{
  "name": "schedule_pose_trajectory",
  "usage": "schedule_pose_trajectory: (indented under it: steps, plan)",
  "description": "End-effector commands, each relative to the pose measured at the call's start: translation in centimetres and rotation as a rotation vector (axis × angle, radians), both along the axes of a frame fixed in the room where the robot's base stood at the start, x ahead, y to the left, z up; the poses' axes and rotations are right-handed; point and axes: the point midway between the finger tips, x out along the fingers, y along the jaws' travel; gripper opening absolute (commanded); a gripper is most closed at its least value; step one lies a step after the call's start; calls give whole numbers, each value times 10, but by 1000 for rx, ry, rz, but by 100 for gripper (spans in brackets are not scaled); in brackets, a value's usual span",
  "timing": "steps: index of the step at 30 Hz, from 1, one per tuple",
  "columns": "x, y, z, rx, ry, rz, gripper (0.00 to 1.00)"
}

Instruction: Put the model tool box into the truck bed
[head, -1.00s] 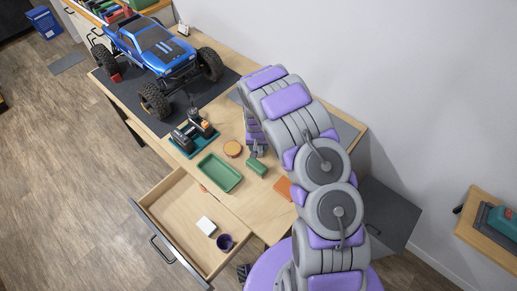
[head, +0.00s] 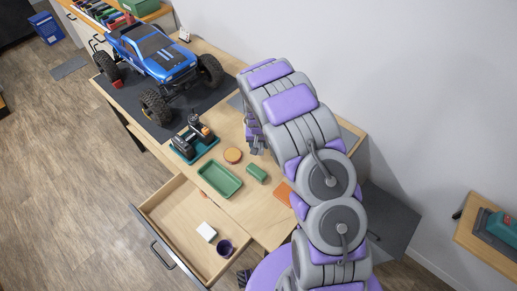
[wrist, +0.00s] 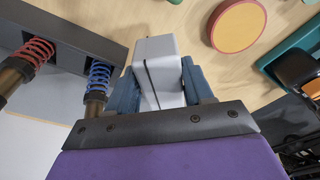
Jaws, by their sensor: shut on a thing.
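The model tool box, seen as a pale grey box with a dark seam (wrist: 155,55), is between the blue fingers of my gripper (wrist: 153,82) in the wrist view. My gripper is shut on it. In the head view my gripper (head: 253,139) is partly hidden behind my arm, above the workbench near the round orange disc; the box cannot be made out there. The blue truck (head: 157,50) stands on the dark mat at the back left of the bench, well apart from my gripper. Its bed is toward the far left end and hard to see into.
A teal tray (head: 181,154) with black parts, an orange disc (head: 232,155), a green tray (head: 218,180) and a small green box (head: 256,173) sit on the bench. An open drawer (head: 180,232) holds a white block and a purple cup. Coil-spring shocks (wrist: 98,78) are close beside my gripper.

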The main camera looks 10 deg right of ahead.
Motion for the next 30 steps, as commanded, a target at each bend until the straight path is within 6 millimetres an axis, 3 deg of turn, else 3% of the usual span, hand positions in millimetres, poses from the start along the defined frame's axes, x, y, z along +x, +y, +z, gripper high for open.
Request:
schedule_pose_trajectory:
  steps: [11,21,24,30]
  plan:
    - [-6,-2,79,-7,-5,45,16]
    - [-36,-2,166,-7,-1,160,16]
    - [-44,-1,184,-6,-3,187,16]
    - [-55,0,201,-1,0,217,16]
